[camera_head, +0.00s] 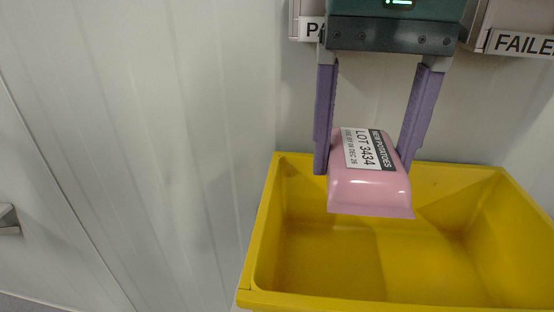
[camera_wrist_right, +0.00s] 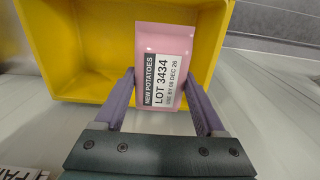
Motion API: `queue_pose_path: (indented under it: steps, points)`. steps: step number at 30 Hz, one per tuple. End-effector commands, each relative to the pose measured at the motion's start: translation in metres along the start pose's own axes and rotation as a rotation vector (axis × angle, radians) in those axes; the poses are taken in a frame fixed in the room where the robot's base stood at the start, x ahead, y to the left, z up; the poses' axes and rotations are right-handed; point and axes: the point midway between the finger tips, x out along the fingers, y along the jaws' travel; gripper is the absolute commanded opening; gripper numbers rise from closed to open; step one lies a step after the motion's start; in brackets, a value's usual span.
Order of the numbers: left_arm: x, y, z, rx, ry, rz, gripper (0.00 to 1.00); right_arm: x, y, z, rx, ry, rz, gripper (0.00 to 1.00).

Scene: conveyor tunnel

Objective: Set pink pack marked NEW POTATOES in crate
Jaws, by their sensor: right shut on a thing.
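The pink pack (camera_head: 368,192) has a white and black label reading NEW POTATOES and LOT 3434. My right gripper (camera_head: 366,160) is shut on it, with one purple finger on each side. The pack is over the back part of the yellow crate (camera_head: 256,240), which looks empty. In the right wrist view the pack (camera_wrist_right: 164,42) sits between the fingers of the gripper (camera_wrist_right: 160,95), with the yellow crate (camera_wrist_right: 40,35) behind it. I cannot tell exactly how high the pack is above the crate floor. My left gripper is not in view.
A sign reading FAILED, partly cut off (camera_head: 522,43), is on a holder at the upper right. Another sign starting with P (camera_head: 308,29) is partly hidden behind my gripper. A pale panelled wall (camera_head: 150,130) stands behind and left of the crate.

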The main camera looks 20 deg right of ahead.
Motion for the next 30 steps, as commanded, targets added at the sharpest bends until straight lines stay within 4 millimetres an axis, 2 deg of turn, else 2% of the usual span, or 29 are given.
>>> queue_pose_path:
  steps: [1, 3, 9, 17, 21, 24, 30]
  points:
    - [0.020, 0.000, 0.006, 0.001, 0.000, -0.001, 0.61, 0.027, 0.000, 0.000, 0.000, -0.001, 0.001, 0.00]
    - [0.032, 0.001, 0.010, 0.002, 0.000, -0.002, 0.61, 0.048, 0.001, 0.000, -0.001, -0.002, 0.002, 0.00]
    - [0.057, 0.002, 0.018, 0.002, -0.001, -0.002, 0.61, 0.091, 0.000, 0.000, -0.001, 0.000, -0.001, 0.00]
    - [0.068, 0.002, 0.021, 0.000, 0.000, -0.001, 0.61, 0.110, 0.000, 0.000, -0.002, -0.001, 0.000, 0.00]
    - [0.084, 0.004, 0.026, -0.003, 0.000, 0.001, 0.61, 0.134, -0.001, 0.000, -0.002, 0.000, -0.001, 0.00]
    - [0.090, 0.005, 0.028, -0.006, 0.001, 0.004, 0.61, 0.145, -0.001, 0.000, -0.003, -0.001, -0.001, 0.00]
    - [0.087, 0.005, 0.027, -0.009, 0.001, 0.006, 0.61, 0.142, -0.001, 0.000, -0.003, 0.001, -0.002, 0.00]
